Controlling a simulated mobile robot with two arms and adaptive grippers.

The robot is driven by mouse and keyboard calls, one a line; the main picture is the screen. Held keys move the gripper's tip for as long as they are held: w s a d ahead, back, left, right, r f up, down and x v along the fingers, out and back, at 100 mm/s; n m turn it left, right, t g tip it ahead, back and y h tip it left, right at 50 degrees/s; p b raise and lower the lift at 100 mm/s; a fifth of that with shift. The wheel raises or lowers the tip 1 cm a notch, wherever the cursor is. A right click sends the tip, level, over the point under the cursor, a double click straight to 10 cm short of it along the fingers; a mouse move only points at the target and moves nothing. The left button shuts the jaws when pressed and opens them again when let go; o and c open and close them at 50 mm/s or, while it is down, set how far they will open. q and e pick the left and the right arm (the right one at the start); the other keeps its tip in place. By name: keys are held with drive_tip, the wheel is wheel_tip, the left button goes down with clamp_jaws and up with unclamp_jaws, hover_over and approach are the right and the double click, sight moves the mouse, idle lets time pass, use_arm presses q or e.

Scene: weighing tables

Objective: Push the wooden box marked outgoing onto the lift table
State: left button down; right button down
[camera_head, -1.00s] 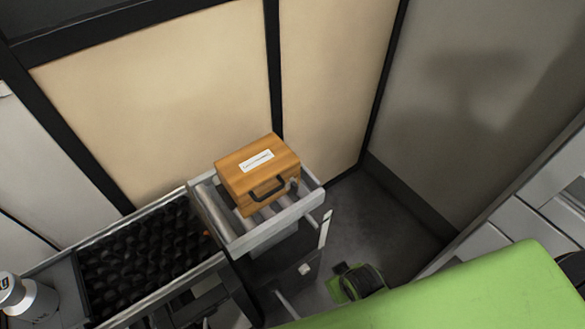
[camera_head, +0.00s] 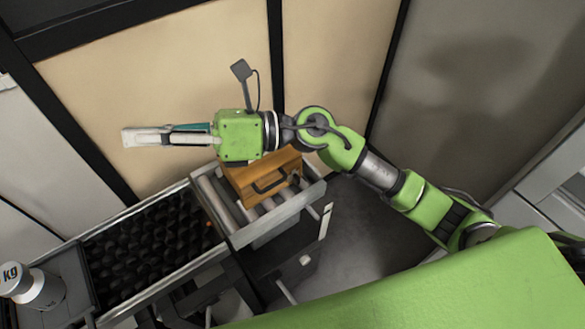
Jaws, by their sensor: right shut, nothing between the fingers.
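The wooden box (camera_head: 262,180) stands on the metal rollers of a short roller table (camera_head: 233,227). Its dark handle faces me. My right arm crosses above the box and hides its top and label. No contact between the gripper and the box can be made out. My left gripper is out of view. I cannot tell which surface here is the lift table.
A section with black wheels (camera_head: 147,250) adjoins the roller table on the left. A metal weight marked kg (camera_head: 38,291) stands at the lower left. Beige wall panels (camera_head: 160,75) rise close behind. Dark floor shows at the right.

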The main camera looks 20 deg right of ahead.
drive_tip(key=w+d+f+n+g+h, duration=0.1)
drive_tip(key=d+f+n+h, duration=0.3)
drive_tip(key=f, duration=0.3)
drive_tip(key=d+f+n+g+h, duration=0.2)
drive_tip(key=f+n+h, duration=0.1)
drive_tip(key=f+h, duration=0.4)
drive_tip(key=w+d+f+t+h, duration=0.1)
drive_tip(key=w+d+f+h, duration=0.15)
drive_tip(key=d, duration=0.55)
drive_tip(key=w+d+f+n+h, duration=0.1)
drive_tip(key=w+d+h, duration=0.15)
drive_tip(key=d, duration=0.45)
drive_tip(key=w+d+f+t+h, duration=0.15)
drive_tip(key=d+h, duration=0.25)
drive_tip(key=d, duration=0.4)
drive_tip(key=a+f+p, duration=0.4)
drive_tip(key=f, duration=0.5)
drive_tip(key=shift+w+a+f+g, duration=0.15)
drive_tip(key=shift+w+a+g, duration=0.1)
drive_tip(key=shift+g, duration=0.2)
